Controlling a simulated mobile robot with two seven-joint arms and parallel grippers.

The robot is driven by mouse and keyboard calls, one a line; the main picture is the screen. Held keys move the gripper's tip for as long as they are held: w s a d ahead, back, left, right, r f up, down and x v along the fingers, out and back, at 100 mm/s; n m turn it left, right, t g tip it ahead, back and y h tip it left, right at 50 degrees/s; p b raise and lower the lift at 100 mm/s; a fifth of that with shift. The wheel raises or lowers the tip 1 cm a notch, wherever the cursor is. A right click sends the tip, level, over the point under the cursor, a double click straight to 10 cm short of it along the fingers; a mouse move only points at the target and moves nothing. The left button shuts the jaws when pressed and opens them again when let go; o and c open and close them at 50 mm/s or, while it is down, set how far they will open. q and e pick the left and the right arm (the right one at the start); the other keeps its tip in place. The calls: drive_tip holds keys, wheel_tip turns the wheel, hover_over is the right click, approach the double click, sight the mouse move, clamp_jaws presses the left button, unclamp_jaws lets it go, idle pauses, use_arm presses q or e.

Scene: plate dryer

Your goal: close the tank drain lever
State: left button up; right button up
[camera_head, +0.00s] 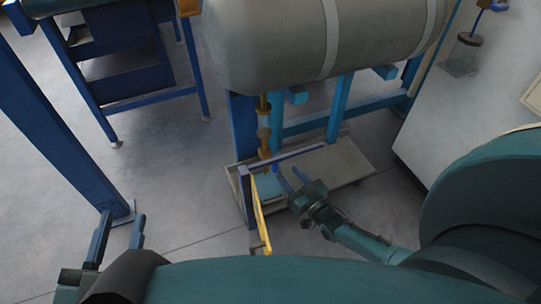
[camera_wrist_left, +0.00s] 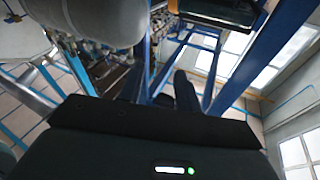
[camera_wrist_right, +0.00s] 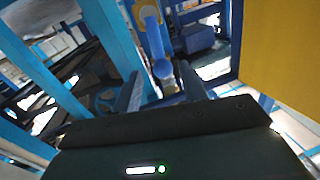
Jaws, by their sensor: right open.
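The grey tank (camera_head: 320,40) lies across the top of the head view. A brass drain pipe with a valve (camera_head: 264,130) hangs below it. The blue drain lever (camera_head: 276,169) shows small at the valve's lower end. In the right wrist view the blue lever (camera_wrist_right: 155,45) runs from a brass part to near the space between my fingers. My right gripper (camera_head: 289,182) is open beside the lever; whether a finger touches it I cannot tell. My left gripper (camera_head: 119,238) is open and empty at the lower left, far from the valve.
A yellow-edged panel (camera_head: 260,215) stands just left of my right gripper and fills the right of its wrist view (camera_wrist_right: 275,50). Blue tank legs (camera_head: 338,110) and a low tray (camera_head: 345,165) are behind. A blue post (camera_head: 50,115) stands left. Floor between is clear.

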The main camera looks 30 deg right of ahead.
sight(277, 165)
drive_tip(key=w+b, duration=0.1)
drive_tip(key=w, duration=0.2)
drive_tip(key=w+a+b, duration=0.1)
drive_tip(key=w, duration=0.2)
drive_tip(key=w+b, duration=0.1)
drive_tip(key=w, duration=0.2)
drive_tip(key=shift+a+f, duration=0.1)
drive_tip(key=shift+a, duration=0.05)
drive_tip(key=shift+w, duration=0.4)
drive_tip(key=c, duration=0.8)
drive_tip(key=shift+c, duration=0.5)
use_arm(q)
drive_tip(key=shift+w+d+f+n+h, duration=0.1)
drive_tip(key=shift+d+n+h, duration=0.2)
drive_tip(key=shift+d+h, duration=0.15)
use_arm(e)
clamp_jaws()
